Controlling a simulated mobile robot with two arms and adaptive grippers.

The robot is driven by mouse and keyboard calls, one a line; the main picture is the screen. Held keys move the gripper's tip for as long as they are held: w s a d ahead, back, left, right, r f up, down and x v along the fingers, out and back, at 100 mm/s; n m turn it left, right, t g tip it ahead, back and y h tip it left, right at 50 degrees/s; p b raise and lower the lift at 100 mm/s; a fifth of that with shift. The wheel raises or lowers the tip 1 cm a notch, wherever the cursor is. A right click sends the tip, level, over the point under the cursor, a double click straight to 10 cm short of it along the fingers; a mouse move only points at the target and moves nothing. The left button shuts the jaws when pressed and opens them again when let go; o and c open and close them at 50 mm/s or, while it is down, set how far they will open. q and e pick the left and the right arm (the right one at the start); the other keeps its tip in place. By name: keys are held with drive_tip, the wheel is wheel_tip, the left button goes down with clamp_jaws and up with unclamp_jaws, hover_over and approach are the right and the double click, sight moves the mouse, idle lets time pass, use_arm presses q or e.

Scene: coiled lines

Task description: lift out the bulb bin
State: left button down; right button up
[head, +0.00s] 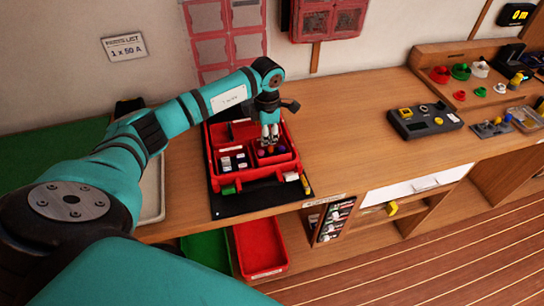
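An open red case (216,172) with several compartments stands on the workbench. A small red bin with coloured bulbs (280,151), orange, purple and blue, sits in its right part; I take this to be the bulb bin. My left gripper (270,141) points down right over this bin, its fingertips at or just above the bulbs. Whether the fingers touch the bin, and how wide they stand, is too small to tell. My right gripper is not in view.
The case lies on a black mat (262,203) near the bench's front edge. Another compartment holds black and white blocks (232,162). A dark grey device (425,121) and coloured parts stand to the right, with bare bench between. A red tray (261,247) sits below.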

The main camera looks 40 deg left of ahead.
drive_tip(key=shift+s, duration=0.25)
use_arm(q)
drive_tip(key=shift+w+r, duration=0.1)
drive_tip(key=shift+r, duration=0.05)
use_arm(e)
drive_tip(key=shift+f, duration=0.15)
